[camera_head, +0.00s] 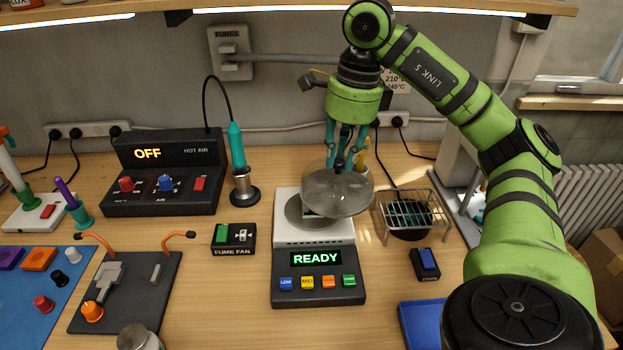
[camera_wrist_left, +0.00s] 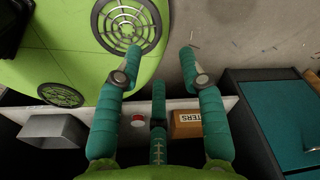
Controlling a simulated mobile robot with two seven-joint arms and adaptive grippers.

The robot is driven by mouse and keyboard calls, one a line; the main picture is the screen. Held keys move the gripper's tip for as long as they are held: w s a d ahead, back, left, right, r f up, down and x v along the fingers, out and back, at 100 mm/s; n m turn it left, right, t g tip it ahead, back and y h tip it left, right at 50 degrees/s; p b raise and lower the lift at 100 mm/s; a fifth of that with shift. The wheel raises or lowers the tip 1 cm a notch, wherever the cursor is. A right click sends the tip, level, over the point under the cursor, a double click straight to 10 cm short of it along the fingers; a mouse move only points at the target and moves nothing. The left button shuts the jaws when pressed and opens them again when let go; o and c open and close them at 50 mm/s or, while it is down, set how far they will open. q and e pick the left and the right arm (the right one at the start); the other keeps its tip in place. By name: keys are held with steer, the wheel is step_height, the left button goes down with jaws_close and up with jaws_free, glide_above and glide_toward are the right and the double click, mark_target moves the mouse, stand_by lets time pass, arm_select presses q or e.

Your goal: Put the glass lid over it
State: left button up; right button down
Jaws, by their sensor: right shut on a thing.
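The glass lid (camera_head: 338,193) is a round, smoky, see-through disc with a dark knob on top. My right gripper (camera_head: 340,158) comes down from above and is shut on the knob. It holds the lid, slightly tilted, above the round plate of the white-topped heater (camera_head: 314,233), whose display reads READY. The lid overlaps the plate's right part in the picture. Something small and dark lies on the plate, largely hidden by the lid; I cannot tell what it is. My left gripper (camera_wrist_left: 160,65) is open and empty in the left wrist view, away from the bench.
A wire rack (camera_head: 413,210) stands right of the heater, and a small blue-button switch (camera_head: 425,264) lies in front of it. The soldering iron stand (camera_head: 244,190), fume fan box (camera_head: 234,237) and hot air unit (camera_head: 165,175) are to the left.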

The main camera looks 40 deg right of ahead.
mark_target(315, 158)
steer(key=w+f, duration=0.1)
steer(key=w, duration=0.1)
steer(key=w+f+p, duration=0.1)
steer(key=w+f, duration=0.1)
steer(key=w, duration=0.1)
steer(key=shift+w+a, duration=0.1)
steer(key=shift+w, duration=0.2)
steer(key=shift+w+f+p, duration=0.35)
steer(key=shift+w+f, duration=0.05)
steer(key=shift+f, duration=0.1)
step_height(315, 158, down, 4)
steer(key=shift+r+p, duration=0.1)
steer(key=shift+p, duration=0.35)
arm_select(q)
steer(key=shift+s+d+r, duration=0.2)
steer(key=shift+s+r, duration=0.1)
steer(key=shift+r, duration=0.3)
steer(key=shift+s+d+r, duration=0.2)
steer(key=shift+s+r, duration=0.1)
steer(key=shift+r, duration=0.3)
